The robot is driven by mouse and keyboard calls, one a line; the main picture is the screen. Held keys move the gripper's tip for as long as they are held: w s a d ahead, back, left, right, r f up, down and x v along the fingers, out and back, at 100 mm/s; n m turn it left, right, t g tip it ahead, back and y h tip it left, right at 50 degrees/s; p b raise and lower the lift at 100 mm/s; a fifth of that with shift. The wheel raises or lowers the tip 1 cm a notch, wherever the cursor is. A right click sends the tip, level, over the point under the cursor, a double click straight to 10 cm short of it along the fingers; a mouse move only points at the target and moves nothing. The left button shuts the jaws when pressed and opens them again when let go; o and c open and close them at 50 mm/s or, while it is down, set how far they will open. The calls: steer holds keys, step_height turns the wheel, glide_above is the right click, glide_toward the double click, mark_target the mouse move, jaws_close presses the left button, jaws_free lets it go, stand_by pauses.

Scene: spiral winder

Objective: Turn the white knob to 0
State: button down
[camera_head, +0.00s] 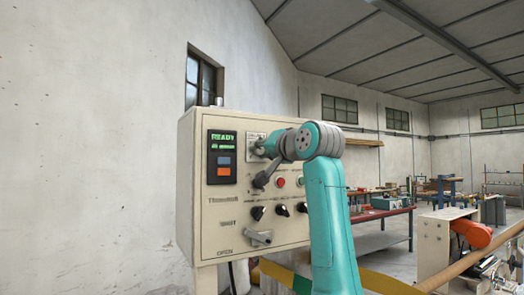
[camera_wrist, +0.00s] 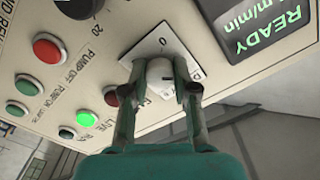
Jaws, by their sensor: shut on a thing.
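The white knob (camera_wrist: 160,72) sits on a light square plate (camera_wrist: 160,42) on the cream control panel. A "0" mark shows on the plate just past the knob. My gripper (camera_wrist: 160,65) is shut on the white knob, one finger on each side of it. The fingers hide parts of the plate and its other marks, and I cannot tell exactly where the knob points. In the head view my gripper (camera_head: 259,149) reaches the upper part of the panel and covers the knob, with the plate (camera_head: 254,137) partly showing.
A display reading READY (camera_head: 222,140) is left of the plate. Red button (camera_head: 281,182), black knobs (camera_head: 258,213) and a grey handle (camera_head: 258,238) are below. In the wrist view, a red button (camera_wrist: 47,48) and lit green button (camera_wrist: 87,119) are at left. A workbench (camera_head: 384,240) stands behind.

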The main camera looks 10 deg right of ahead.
steer(key=n, duration=1.2)
steer(key=shift+a+n, duration=0.1)
steer(key=shift+n, duration=2.1)
steer(key=c, duration=0.9)
jaws_free()
